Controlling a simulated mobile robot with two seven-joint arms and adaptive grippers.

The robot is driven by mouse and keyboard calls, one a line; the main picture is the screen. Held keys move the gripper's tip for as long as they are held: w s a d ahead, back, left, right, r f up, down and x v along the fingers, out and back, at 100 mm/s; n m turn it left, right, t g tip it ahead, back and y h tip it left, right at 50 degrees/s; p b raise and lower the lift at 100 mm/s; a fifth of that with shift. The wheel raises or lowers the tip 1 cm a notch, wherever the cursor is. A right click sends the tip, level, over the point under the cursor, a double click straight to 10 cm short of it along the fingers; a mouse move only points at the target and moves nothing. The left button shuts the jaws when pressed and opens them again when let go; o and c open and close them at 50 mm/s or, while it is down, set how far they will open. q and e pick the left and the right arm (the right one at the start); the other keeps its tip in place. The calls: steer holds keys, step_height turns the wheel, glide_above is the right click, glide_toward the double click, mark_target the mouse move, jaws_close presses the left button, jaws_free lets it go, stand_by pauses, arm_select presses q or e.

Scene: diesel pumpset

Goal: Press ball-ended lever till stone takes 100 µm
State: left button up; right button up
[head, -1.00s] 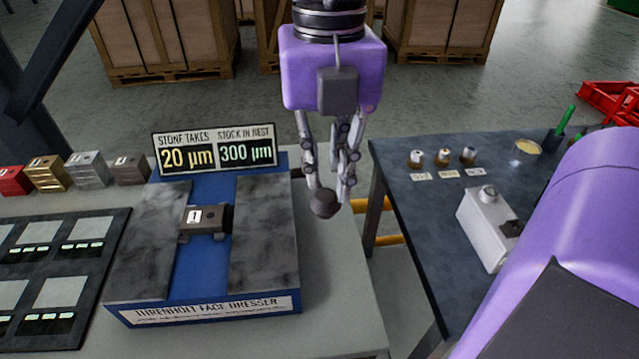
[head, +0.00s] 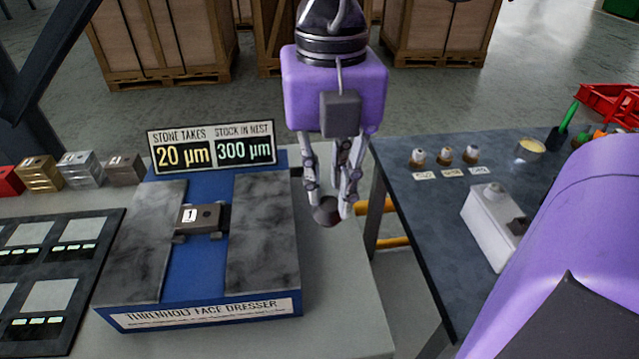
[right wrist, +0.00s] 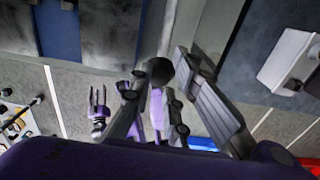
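The ball-ended lever shows its dark ball (head: 326,211) at the right side of the blue face dresser (head: 200,313). It also shows in the right wrist view (right wrist: 159,71). My right gripper (head: 330,208) points down with its fingers on either side of the ball and seems closed on it. The fingers hide most of the lever's arm. The display (head: 212,148) reads stone takes 20 µm and stock in nest 300 µm. A dark block marked 1 (head: 208,217) sits between two grey slabs. In the right wrist view, a forked shape looks like my left gripper (right wrist: 98,108), fingers apart.
Several small blocks (head: 80,168) line the bench behind a dark tray (head: 52,262) at left. A gap separates the bench from the right table (head: 415,220), which carries a white box (head: 492,225) and several small knobs. Wooden crates (head: 445,30) stand behind.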

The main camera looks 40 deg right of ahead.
mark_target(330, 204)
steer(key=shift+s+a+f+b, duration=0.15)
steer(key=shift+f+b, duration=0.15)
steer(key=shift+f, duration=0.2)
steer(key=shift+s+f+b, duration=0.2)
steer(key=shift+f+b, duration=0.05)
steer(key=shift+f, duration=0.2)
steer(key=shift+s+a+f+b, duration=0.15)
steer(key=shift+f+b, duration=0.15)
steer(key=shift+f, duration=0.2)
steer(key=shift+s+a+f+b, duration=0.15)
steer(key=shift+s+f+b, duration=0.1)
steer(key=shift+f+b, duration=0.3)
steer(key=shift+s+a+f+b, duration=0.1)
steer(key=shift+s+f+b, duration=0.2)
steer(key=shift+f, duration=0.45)
steer(key=shift+s+a+f, duration=0.1)
steer(key=shift+f, duration=0.1)
arm_select(q)
steer(key=f, duration=0.2)
steer(key=s+f, duration=0.1)
steer(key=f, duration=0.1)
steer(key=shift+s, duration=0.2)
steer(key=shift+d, duration=0.1)
